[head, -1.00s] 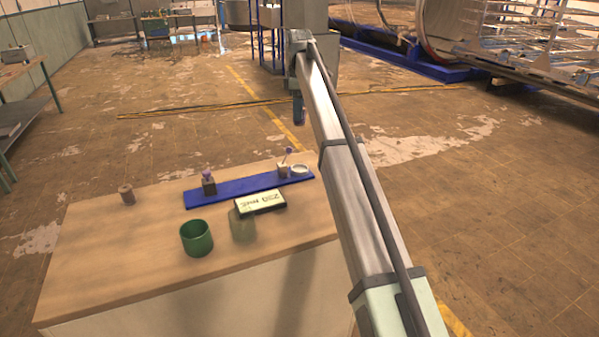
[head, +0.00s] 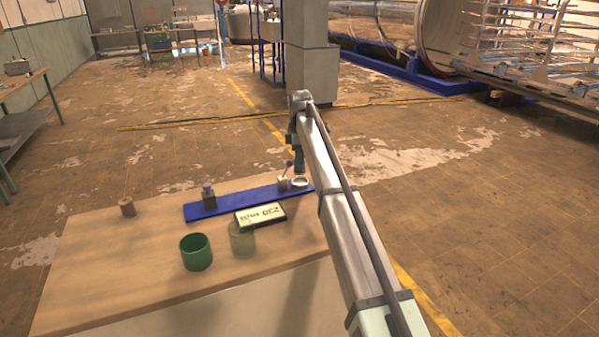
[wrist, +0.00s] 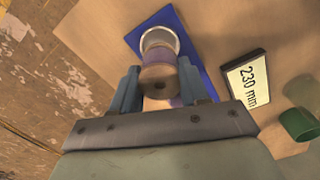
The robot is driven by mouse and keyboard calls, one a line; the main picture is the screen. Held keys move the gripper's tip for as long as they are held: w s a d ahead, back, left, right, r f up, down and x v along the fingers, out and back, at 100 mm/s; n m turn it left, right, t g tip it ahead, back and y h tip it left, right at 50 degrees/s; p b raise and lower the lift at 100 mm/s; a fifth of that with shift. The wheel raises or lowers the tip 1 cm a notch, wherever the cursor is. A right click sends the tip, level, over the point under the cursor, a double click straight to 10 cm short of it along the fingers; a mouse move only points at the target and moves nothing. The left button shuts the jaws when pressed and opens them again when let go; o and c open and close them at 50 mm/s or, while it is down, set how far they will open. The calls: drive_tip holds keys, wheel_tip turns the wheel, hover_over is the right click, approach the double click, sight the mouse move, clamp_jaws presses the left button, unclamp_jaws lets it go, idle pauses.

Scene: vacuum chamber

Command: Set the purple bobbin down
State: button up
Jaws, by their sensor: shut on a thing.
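The purple bobbin (wrist: 158,62) has purple winding and a brown end flange. In the wrist view, my gripper (wrist: 158,82) is shut on it between two blue fingers. In the head view, my gripper (head: 299,160) is above the right end of the blue strip (head: 235,203); the bobbin cannot be made out there. A round, pale-rimmed dish (head: 300,182) sits at that end of the strip. In the wrist view, the dish (wrist: 160,36) shows just beyond the bobbin and is partly covered by it. I cannot tell whether they touch.
On the strip stand a dark block with a purple top (head: 209,197) and a small block with a stick (head: 284,183). A sign (head: 260,215), reading 230 mm in the wrist view, a green cup (head: 196,252), an olive cup (head: 241,241) and a brown spool (head: 127,207) stand nearby.

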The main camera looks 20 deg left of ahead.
drive_tip(key=shift+f, duration=2.35)
drive_tip(key=shift+f, duration=0.1)
drive_tip(key=o, duration=1.1)
drive_tip(key=shift+o, duration=0.2)
wheel_tip(320, 180, up, 12)
drive_tip(key=shift+r, duration=0.1)
